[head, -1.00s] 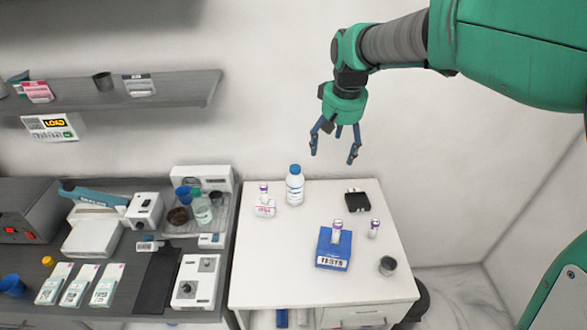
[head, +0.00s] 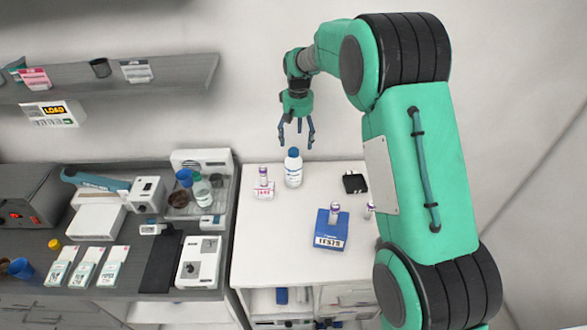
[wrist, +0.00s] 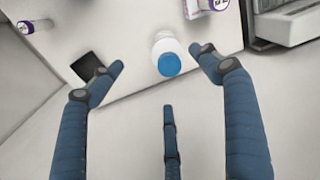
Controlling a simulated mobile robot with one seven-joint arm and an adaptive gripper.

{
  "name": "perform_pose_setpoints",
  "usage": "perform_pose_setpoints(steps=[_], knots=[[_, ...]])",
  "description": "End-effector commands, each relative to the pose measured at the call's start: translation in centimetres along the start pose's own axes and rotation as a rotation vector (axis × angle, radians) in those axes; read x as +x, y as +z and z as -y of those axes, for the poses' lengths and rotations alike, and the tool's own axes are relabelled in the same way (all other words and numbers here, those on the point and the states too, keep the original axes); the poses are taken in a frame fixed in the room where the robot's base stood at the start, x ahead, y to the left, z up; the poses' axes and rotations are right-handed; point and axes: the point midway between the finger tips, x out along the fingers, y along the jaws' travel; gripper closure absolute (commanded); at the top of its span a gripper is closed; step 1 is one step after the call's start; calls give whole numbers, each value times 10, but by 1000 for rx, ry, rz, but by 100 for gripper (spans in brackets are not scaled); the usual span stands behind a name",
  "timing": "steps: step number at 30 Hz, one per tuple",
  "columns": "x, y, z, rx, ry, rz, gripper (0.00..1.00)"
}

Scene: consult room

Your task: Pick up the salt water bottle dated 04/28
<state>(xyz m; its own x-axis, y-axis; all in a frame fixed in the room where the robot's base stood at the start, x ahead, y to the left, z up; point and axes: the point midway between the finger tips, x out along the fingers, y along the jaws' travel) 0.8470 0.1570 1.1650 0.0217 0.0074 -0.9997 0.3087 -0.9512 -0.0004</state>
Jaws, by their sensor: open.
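A white bottle with a blue cap (head: 293,170) stands upright near the back edge of the white table (head: 262,235). Its date cannot be read. In the wrist view the bottle (wrist: 165,44) is seen from above, cap towards me, between and beyond the finger tips. My gripper (head: 296,140) is open and empty, pointing down just above and behind the bottle, apart from it. In the wrist view my open gripper (wrist: 160,72) shows its fingers spread, none touching the bottle.
A pink-and-white box with a vial (head: 263,187) stands left of the bottle. A black item (head: 355,184) lies to its right. A blue box (head: 331,230) with a vial stands nearer. Another bottle (head: 201,188) is on the grey counter at left.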

Motion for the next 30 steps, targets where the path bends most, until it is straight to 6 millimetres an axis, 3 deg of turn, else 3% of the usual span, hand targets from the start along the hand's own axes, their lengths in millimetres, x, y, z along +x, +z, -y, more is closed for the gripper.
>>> perform_pose_setpoints(steps=[6,22,30], knots=[[26,-16,6,-15,-3,21,23],[34,-18,6,-16,-3,24,23],[61,-16,6,-16,-4,26,23]])
